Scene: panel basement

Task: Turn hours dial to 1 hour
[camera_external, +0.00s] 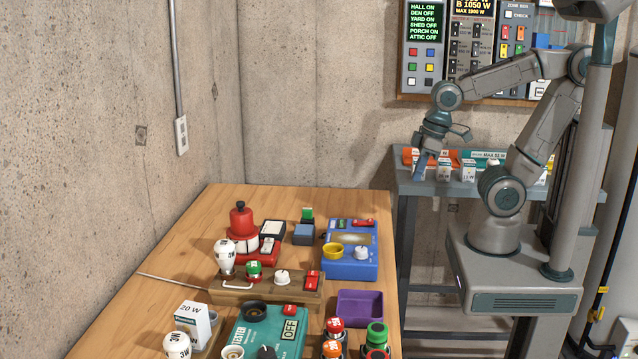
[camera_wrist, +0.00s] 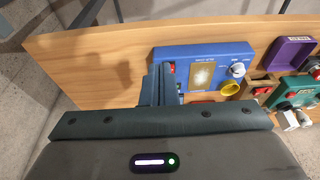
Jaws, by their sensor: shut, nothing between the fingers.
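I cannot read an hours label on any dial. A blue box (camera_external: 332,268) on the wooden table has a white knob (camera_external: 361,253), a yellow ring (camera_external: 333,250), a pale panel and a red switch. Its white knob (camera_wrist: 238,70) and yellow ring (camera_wrist: 230,88) also show in the wrist view. Another white knob (camera_external: 282,277) sits on a wooden board left of the box. My gripper (camera_external: 419,172) is shut and empty, to the right of the table and apart from the dials. In the wrist view its fingers (camera_wrist: 161,84) hide the box's left end.
The wooden table (camera_external: 190,225) also holds a red bottle-like device (camera_external: 241,222), a purple tray (camera_external: 360,307), a teal tester (camera_external: 262,335) and bulbs. A grey shelf (camera_external: 410,188) with small boxes stands behind my gripper. Wall panels (camera_external: 470,45) hang above it.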

